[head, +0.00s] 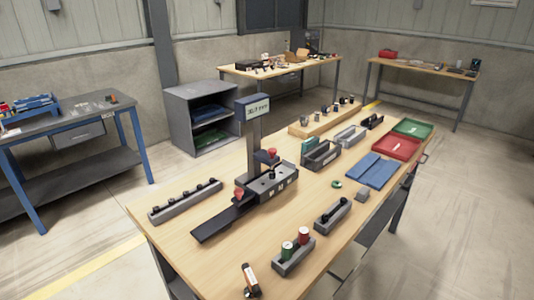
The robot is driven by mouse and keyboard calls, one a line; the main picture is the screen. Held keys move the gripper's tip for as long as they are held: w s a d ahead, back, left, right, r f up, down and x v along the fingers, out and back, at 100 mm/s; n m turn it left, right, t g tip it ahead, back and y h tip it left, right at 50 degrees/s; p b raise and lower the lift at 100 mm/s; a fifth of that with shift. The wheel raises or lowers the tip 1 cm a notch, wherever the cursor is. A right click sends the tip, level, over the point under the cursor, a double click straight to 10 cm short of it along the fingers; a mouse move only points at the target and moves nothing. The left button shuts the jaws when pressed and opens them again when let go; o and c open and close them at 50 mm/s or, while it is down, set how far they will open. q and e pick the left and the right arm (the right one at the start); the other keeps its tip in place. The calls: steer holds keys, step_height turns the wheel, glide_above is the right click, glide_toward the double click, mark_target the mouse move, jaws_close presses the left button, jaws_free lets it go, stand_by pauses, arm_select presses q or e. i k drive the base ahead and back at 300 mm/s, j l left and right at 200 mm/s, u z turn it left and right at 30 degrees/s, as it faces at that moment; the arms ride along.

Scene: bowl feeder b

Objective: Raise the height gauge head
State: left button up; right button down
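The height gauge (254,140) appears to be the upright grey column near the middle of the wooden workbench (215,240), in the head view. A dark box with a pale display (258,107) is at its top. What looks like its head, a small dark block with a red part (271,153), is low on the column, just above a grey block-like base (270,184). Whether it touches the base cannot be told. A red knob (239,192) and a flat dark plate (221,222) are at the front left. Neither gripper is in view.
Left of the gauge is a grey rack with black pegs (185,200).

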mark_target(269, 158)
steer(key=l+u, duration=0.75)
steer(key=u, duration=0.15)
steer(key=k+l+u, duration=0.2)
steer(key=u, duration=0.25)
steer(key=l, duration=0.1)
